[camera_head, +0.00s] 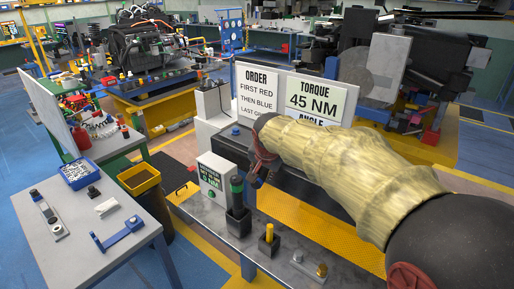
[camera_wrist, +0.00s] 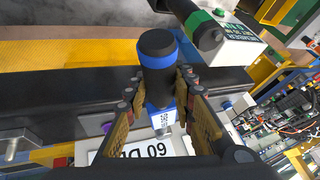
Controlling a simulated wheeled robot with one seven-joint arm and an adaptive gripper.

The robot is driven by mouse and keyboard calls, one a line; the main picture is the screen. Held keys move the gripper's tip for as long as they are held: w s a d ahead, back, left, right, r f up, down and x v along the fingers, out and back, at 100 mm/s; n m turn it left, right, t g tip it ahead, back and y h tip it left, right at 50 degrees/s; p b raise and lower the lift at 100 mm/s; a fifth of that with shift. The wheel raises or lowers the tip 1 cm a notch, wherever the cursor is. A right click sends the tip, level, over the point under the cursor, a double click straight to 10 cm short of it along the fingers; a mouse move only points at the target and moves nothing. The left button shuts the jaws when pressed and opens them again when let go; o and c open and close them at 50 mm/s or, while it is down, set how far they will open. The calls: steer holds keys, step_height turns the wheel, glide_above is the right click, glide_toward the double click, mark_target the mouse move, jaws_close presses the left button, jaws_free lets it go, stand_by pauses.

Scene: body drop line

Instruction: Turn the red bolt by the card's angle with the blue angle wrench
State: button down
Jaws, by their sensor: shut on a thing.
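My gripper (camera_wrist: 158,85) is shut on a black tool with a blue band, the blue angle wrench (camera_wrist: 157,50), in the wrist view. In the head view my gripper (camera_head: 260,172) is at the black block (camera_head: 232,145), partly hidden by my arm. The red bolt is not visible. The card (camera_head: 318,98) reads TORQUE 45 NM and ANGLE; my arm hides its lower part. In the wrist view a card (camera_wrist: 128,150) shows an upside-down "60 D", partly covered by my gripper.
A blue bolt (camera_head: 236,132) sits on the block's left end. A green-banded tool (camera_head: 237,188) stands in a holder by a display box (camera_head: 212,178). A yellow tool (camera_head: 269,233) stands nearer.

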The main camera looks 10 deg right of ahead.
steer(key=shift+w+a+f+m, duration=0.1)
steer(key=shift+w+a+m, duration=0.2)
steer(key=shift+a, duration=0.15)
stand_by(0.9)
steer(key=shift+d, duration=0.1)
steer(key=shift+s+d+n+p, duration=0.35)
steer(key=shift+s+d+n, duration=0.35)
steer(key=shift+d, duration=0.25)
steer(key=shift+r, duration=0.3)
